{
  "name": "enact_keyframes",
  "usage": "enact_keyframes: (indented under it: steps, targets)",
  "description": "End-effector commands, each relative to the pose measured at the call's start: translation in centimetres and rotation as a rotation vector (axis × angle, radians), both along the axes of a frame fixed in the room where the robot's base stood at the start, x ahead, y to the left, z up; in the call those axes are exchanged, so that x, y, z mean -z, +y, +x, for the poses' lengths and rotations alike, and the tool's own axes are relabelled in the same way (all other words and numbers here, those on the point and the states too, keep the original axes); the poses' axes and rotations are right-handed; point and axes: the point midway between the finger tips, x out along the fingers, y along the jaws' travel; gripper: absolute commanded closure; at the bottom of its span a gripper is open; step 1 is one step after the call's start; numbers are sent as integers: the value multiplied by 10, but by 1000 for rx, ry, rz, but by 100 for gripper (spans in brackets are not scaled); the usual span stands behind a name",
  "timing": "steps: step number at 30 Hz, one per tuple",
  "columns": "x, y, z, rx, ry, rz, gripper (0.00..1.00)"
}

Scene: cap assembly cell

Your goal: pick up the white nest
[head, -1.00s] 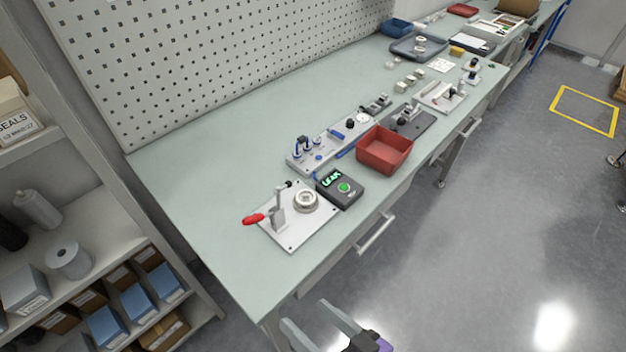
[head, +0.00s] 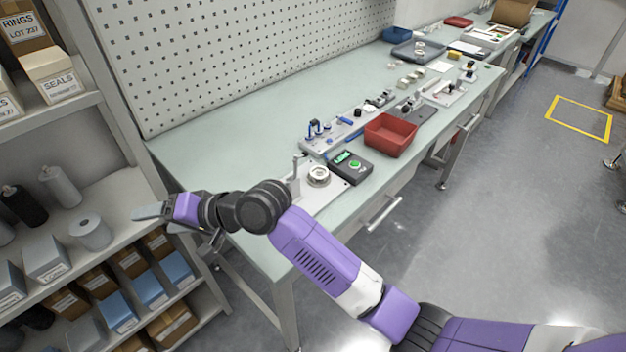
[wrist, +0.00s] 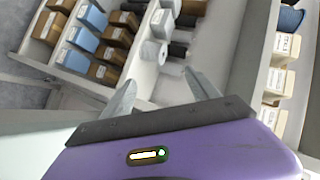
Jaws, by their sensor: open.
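My gripper (head: 158,214) is at the left in the head view, out past the table's left end and in front of the shelf rack. In the wrist view my gripper (wrist: 160,77) is open, with nothing between its fingers, facing the shelves. Several small pale blocks (head: 411,79) stand toward the far part of the table, well away from my gripper. They are too small to tell whether one is the white nest. The wrist view shows none of the table's objects.
The table (head: 240,128) carries a red bin (head: 390,135), a control box with a green button (head: 350,167) and a press plate (head: 327,190) partly hidden by my arm. The shelf rack (head: 125,190) holds boxes and rolls close to my gripper. The table's back left is clear.

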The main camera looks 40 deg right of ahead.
Motion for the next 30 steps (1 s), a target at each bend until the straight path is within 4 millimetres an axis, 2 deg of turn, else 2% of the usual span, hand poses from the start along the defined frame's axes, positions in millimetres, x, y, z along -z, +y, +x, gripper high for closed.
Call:
enact_keyframes:
  steps: [1, 5, 6, 11, 14, 15, 18, 24, 26, 30]
  targets:
    - [0, -17, 12, -10, 30, -34, 31]
    - [3, -55, 27, -27, 149, -112, 31]
    - [5, -70, 30, -26, 192, -138, 31]
    - [10, -142, 34, 16, 373, -253, 31]
    - [8, -197, 30, 77, 493, -325, 31]
    - [6, -220, 26, 106, 543, -352, 31]
    - [-1, -272, 14, 182, 652, -410, 31]
    - [-24, -357, -15, 340, 829, -485, 31]
    - [-27, -375, -33, 403, 922, -478, 31]
    - [-22, -378, -62, 483, 1083, -433, 31]
